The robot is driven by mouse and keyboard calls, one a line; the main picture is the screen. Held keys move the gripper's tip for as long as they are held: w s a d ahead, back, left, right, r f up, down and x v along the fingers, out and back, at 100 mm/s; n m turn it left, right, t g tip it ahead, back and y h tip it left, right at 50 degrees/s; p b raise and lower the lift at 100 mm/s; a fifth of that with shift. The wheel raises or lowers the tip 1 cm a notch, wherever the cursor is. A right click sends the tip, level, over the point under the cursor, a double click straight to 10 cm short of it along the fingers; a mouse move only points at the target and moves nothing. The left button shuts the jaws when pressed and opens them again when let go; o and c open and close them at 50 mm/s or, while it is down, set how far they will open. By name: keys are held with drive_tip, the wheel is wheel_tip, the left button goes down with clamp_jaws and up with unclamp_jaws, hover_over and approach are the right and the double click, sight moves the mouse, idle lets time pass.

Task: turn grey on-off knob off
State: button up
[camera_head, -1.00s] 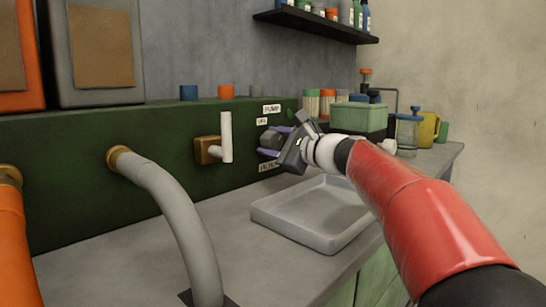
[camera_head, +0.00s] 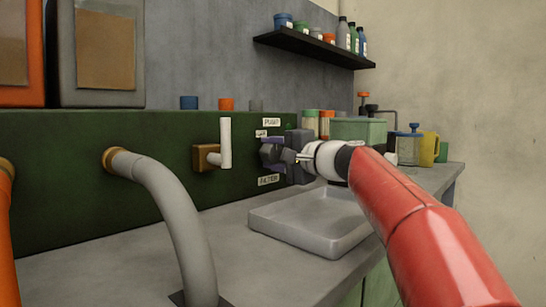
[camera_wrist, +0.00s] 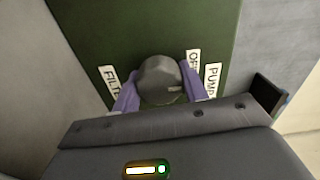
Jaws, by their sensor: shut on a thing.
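The grey knob (camera_wrist: 160,80) is a dark round knob on the green panel, with a small pale mark on its face toward the right in the wrist view. My gripper (camera_wrist: 158,88) has its purple fingers on either side of the knob and is shut on it. The OFF label (camera_wrist: 193,62) is beside the right finger, with the PUMP label (camera_wrist: 212,78) farther right. The FILTER label (camera_wrist: 109,86) is left of the left finger. In the head view, my gripper and wrist partly hide the knob (camera_head: 271,154).
A white lever on a brass base (camera_head: 207,157) is on the panel left of the knob. A grey tray (camera_head: 310,222) lies on the counter below my arm. A grey hose (camera_head: 165,195) curves down at the left. Jars and a yellow mug (camera_head: 429,148) stand at the right.

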drive_tip(key=shift+n, duration=0.4)
drive_tip(key=o, duration=1)
drive_tip(key=shift+s, duration=0.1)
drive_tip(key=v, duration=0.7)
drive_tip(key=shift+s+d, duration=0.25)
drive_tip(key=shift+d, duration=0.05)
drive_tip(key=shift+r, duration=0.1)
